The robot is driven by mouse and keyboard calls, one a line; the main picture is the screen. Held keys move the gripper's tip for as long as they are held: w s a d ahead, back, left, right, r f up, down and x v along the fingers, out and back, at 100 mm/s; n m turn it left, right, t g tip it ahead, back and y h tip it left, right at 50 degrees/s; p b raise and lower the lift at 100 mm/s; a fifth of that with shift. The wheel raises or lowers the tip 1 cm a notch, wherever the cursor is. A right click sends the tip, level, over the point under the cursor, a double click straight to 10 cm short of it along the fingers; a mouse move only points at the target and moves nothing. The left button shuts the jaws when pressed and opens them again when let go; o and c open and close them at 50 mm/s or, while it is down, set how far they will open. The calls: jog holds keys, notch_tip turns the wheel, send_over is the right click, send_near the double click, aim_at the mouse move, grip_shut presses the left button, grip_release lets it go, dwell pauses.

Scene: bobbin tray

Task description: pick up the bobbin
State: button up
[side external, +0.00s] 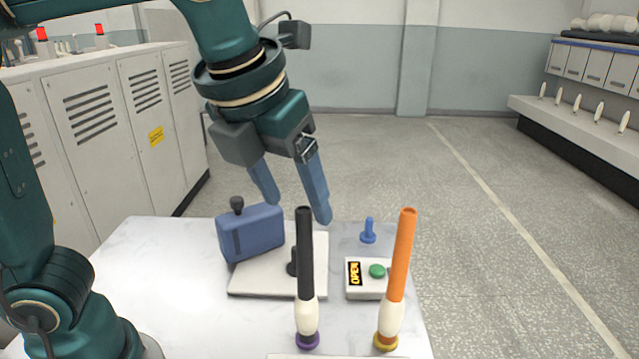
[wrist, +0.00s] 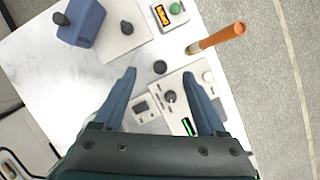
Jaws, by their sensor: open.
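Two bobbins stand upright near the front of the white table. One is a tall black tube (side external: 305,250) with white yarn low on it and a purple foot. The other is an orange tube (side external: 401,255) with white yarn and a yellow foot; it also shows in the wrist view (wrist: 220,37). My gripper (side external: 298,208) is open and empty, pointing down close to the black tube's top in the side view. In the wrist view, a dark disc (wrist: 160,67), likely the black tube seen end-on, lies between the fingertips (wrist: 159,75). I cannot tell its exact depth.
A panel with a green button (side external: 377,271) and a blue peg (side external: 368,231) are near the orange bobbin. The table's left part is clear.

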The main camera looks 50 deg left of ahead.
aim_at(306, 289)
notch_tip(306, 289, down, 10)
jog(key=shift+f, duration=0.25)
jog(key=shift+x, duration=2.75)
grip_shut()
